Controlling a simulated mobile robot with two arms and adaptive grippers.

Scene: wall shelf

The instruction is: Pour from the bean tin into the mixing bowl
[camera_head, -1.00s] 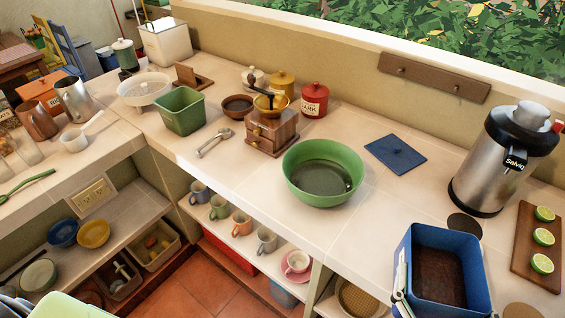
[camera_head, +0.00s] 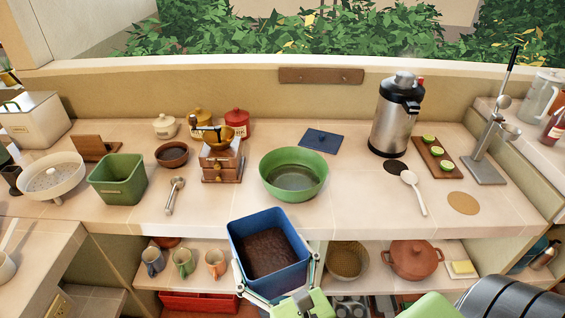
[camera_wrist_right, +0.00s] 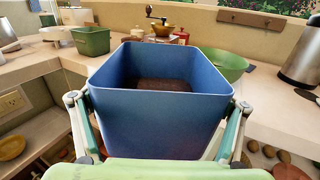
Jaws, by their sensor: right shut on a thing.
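The bean tin (camera_head: 240,226) is a blue, open, square tin with dark brown contents low inside. My right gripper (camera_head: 278,285) is shut on it, with a finger on each side. The tin is held upright in front of the counter edge. It also fills the middle of the right wrist view (camera_wrist_right: 160,112). The mixing bowl (camera_head: 293,175) is green and round and stands on the counter just behind and slightly right of the tin. Its inside looks empty. In the wrist view the bowl (camera_wrist_right: 232,66) is partly hidden behind the tin. My left gripper is not in view.
A wooden grinder (camera_head: 222,160) stands left of the bowl, and a blue lid (camera_head: 321,139) lies behind it. A steel dispenser (camera_head: 392,125) and white spoon (camera_head: 412,190) are to the right. A green bin (camera_head: 118,180) stands at left. Shelves with mugs are below the counter.

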